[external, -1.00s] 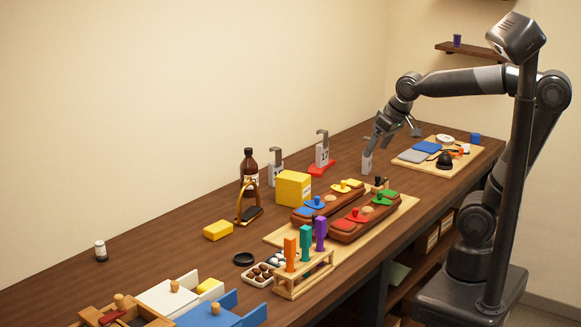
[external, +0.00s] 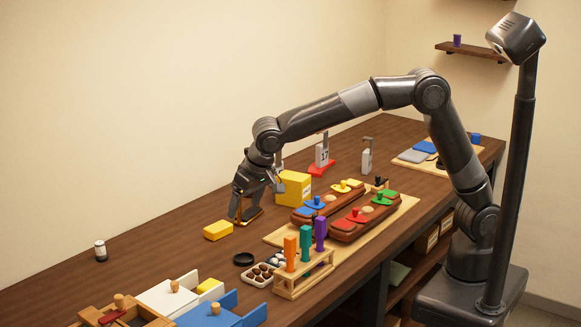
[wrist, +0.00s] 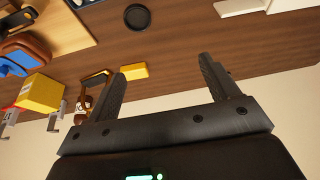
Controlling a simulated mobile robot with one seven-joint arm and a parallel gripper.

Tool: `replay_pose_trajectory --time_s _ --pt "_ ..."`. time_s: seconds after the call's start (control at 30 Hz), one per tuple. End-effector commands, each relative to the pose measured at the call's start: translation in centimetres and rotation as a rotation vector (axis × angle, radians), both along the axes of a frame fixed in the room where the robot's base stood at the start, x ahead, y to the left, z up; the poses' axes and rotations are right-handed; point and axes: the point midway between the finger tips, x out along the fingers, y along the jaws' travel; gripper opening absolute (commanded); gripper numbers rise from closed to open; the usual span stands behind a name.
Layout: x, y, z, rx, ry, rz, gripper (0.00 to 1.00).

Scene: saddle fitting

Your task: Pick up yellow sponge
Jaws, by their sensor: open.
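The yellow sponge (external: 218,230) is a small block lying flat on the brown worktop, left of my gripper in the external view. In the wrist view it (wrist: 135,71) lies on the counter beyond the fingers, beside the tip of the left finger. My gripper (external: 250,196) is above the counter, to the right of the sponge and over the brass-framed stand. In the wrist view the two dark fingers (wrist: 162,66) are wide apart with nothing between them. The gap between fingers and sponge is hard to judge.
A brass-framed stand (external: 252,214) is close to my gripper, with a yellow box (external: 293,188) right of it. A black dish (external: 243,259) and a chocolate tray (external: 260,275) lie in front. The counter left of the sponge is mostly clear, with a small jar (external: 100,250).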

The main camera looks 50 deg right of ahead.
Motion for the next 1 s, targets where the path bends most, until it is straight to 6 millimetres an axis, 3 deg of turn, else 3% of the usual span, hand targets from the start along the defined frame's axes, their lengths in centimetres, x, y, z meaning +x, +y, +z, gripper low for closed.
replay_pose_trajectory --time_s 0.03,0.1,0.2,0.33,0.5,1.0 --pt "-0.6 2.9 -1.6 -0.009 -0.001 0.014 0.80" --pt "-1.3 6.2 -3.2 -0.014 -0.007 0.018 0.80" --pt "-2.6 10.0 -5.3 -0.021 -0.018 0.026 0.80" --pt "-3.9 13.3 -7.2 -0.025 -0.028 0.031 0.80" --pt "-4.5 14.8 -8.4 -0.025 -0.034 0.032 0.80" --pt "-2.3 15.0 -13.7 -0.025 -0.034 0.032 0.80"
